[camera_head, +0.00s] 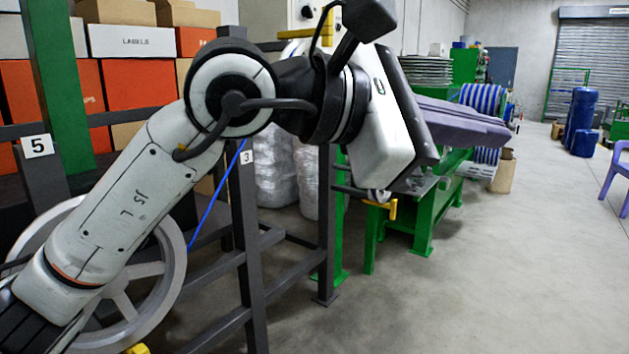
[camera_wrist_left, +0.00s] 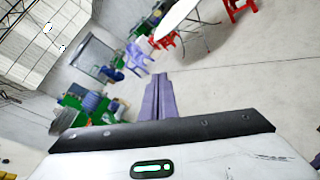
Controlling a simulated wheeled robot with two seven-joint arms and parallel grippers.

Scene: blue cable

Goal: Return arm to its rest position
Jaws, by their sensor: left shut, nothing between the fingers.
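My left arm (camera_head: 130,205) rises from the lower left across the head view. Its wrist is bent over, and the left gripper (camera_head: 500,130) points to the right, high above the floor. The purple-grey fingers are shut together with nothing between them. They also show from behind in the left wrist view (camera_wrist_left: 160,77), pointing toward open floor. A thin blue cable (camera_head: 207,212) hangs behind the forearm, beside the dark post marked 3. Part of the cable is hidden by my arm. My right gripper is not in view.
A dark frame (camera_head: 246,240) and a grey spoked wheel (camera_head: 172,262) stand close behind my arm. Green machinery (camera_head: 424,215) with a blue striped spool (camera_head: 482,97) stands behind the gripper. Boxes (camera_head: 130,41) fill the left shelves.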

